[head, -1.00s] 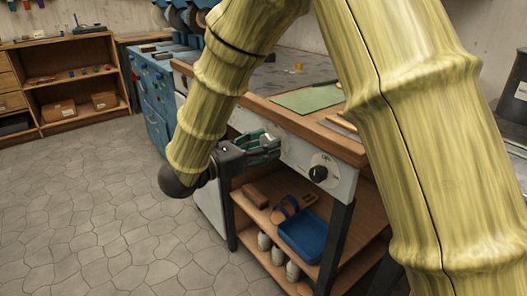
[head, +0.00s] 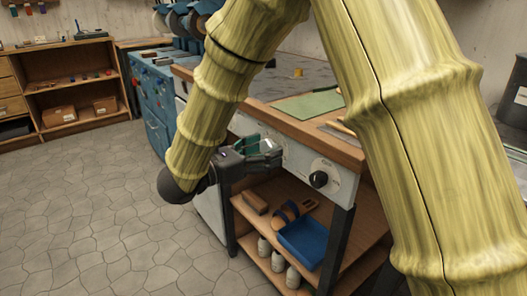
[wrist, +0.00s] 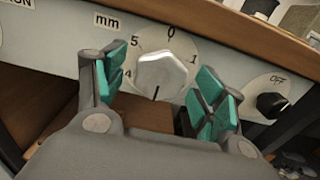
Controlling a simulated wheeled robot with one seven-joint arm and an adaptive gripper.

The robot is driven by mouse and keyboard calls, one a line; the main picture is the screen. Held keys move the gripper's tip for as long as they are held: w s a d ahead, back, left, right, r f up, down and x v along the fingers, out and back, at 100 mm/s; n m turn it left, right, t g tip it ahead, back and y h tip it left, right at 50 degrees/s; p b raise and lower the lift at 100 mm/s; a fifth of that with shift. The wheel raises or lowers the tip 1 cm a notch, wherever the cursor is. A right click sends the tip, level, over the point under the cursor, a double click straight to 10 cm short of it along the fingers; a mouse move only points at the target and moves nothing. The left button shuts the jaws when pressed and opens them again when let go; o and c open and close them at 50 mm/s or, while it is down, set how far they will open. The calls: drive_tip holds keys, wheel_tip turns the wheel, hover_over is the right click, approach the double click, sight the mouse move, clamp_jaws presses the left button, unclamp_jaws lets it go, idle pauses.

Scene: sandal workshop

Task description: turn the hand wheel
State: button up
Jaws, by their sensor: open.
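The hand wheel (wrist: 162,75) is a light grey faceted knob on a round dial plate, seen in the wrist view. The dial shows numbers, with an "mm" label to its left. A dark line on the knob points down. My gripper (wrist: 160,90) is open, with a green-padded finger on each side of the knob. I cannot tell whether the pads touch it.
A black OFF knob (head: 319,179) sits on the panel to the right. The wooden bench edge (head: 300,128) overhangs the panel. Open floor (head: 90,220) lies to the left.

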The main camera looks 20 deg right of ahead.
drive_tip(key=v, duration=1.2)
